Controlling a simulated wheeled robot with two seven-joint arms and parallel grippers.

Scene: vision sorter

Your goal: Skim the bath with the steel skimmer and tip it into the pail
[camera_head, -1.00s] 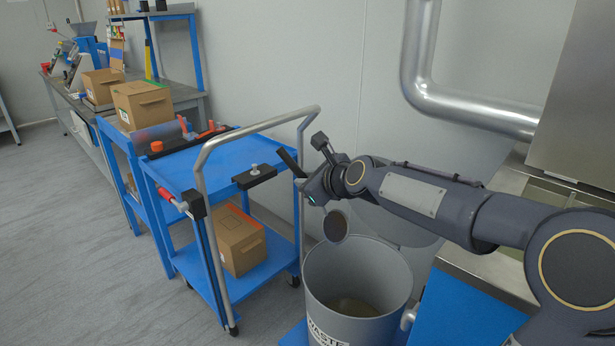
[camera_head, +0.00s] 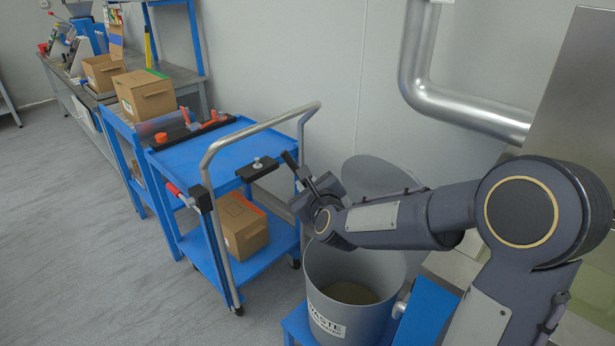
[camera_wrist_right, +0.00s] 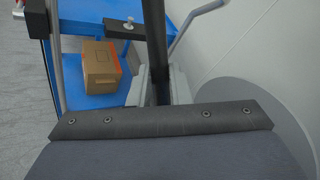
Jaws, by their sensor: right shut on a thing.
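My right gripper (camera_head: 308,190) is above the far-left rim of the pail, shut on the skimmer's dark handle (camera_head: 290,159). In the right wrist view the handle (camera_wrist_right: 156,40) runs up between the fingers (camera_wrist_right: 162,92). The skimmer's round head is hidden in both current views. The pail (camera_head: 328,314) is a grey bin with a waste label, standing open with brownish matter at its bottom. My arm covers part of its mouth. The bath, with pale greenish liquid (camera_head: 590,225), is at the right edge, partly behind my arm. My left gripper is out of view.
A blue trolley (camera_head: 215,155) with a steel push handle (camera_head: 262,125) stands left of the pail, close to my gripper. A cardboard box (camera_head: 238,225) is on its lower shelf. The pail's round lid (camera_head: 375,177) stands raised behind it. Open floor lies at left.

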